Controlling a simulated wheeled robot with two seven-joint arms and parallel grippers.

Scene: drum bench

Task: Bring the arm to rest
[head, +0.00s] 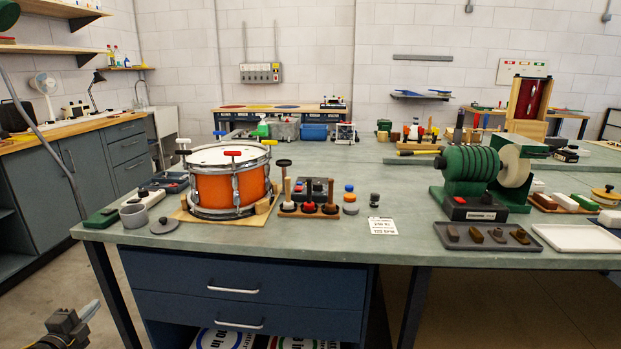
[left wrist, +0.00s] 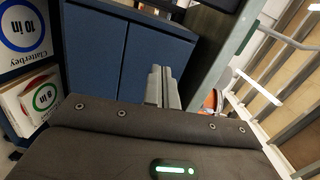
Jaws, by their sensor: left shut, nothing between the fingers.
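My left gripper (head: 89,311) shows at the bottom left of the head view, low in front of the bench and below its top. In the left wrist view its two fingers (left wrist: 161,86) lie together, shut with nothing between them. The bench (head: 330,249) has a grey-green top and blue drawers, and the gripper is apart from it. An orange snare drum (head: 228,188) stands upright on the bench's left part. My right gripper is in neither view.
On the bench are a grey cup (head: 133,215), a green grinding machine (head: 468,177) and a white tray (head: 577,238). In the left wrist view, blue cabinet fronts (left wrist: 158,50) and a Clatterbey 10 in package (left wrist: 27,25) are close by. Floor left of the bench looks clear.

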